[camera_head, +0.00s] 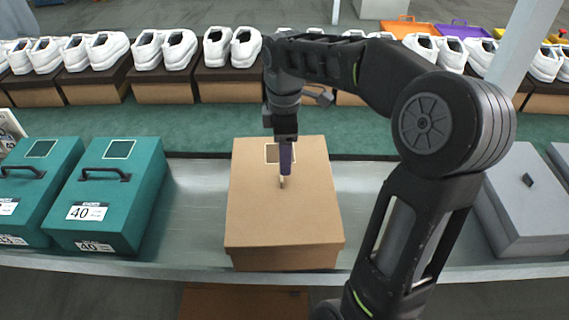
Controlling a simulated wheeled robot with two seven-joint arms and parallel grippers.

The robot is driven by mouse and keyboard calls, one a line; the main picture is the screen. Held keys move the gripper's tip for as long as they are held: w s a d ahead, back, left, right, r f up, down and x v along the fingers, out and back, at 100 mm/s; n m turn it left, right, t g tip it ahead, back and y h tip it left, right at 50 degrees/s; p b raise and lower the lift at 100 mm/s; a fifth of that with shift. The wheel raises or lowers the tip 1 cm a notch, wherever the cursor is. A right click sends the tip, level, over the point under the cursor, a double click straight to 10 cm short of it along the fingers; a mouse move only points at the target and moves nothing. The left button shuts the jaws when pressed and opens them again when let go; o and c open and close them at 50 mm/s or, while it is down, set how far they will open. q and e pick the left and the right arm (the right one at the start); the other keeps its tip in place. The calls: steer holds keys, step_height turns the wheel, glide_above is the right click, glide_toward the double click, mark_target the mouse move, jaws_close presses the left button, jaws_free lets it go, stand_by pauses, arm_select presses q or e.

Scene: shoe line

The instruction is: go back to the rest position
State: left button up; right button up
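My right gripper (285,182) points straight down over a closed brown cardboard box (285,225) in the middle of the metal shelf. Its fingertips are at or just above the lid, close to a small pale square outline near the lid's far side. I cannot tell whether they touch the lid. The gripper is seen edge-on, so its opening does not show. My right arm comes in from the lower right and arches over the box. My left gripper and arm are not in view.
Teal boxes (112,190) with black handles and "40" labels stand at left. A grey box (527,205) stands at right. White shoes (166,48) on brown boxes line the back, beyond a green strip (120,122). Bare shelf (195,212) lies left of the brown box.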

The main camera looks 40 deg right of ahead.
steer(key=shift+r, duration=0.4)
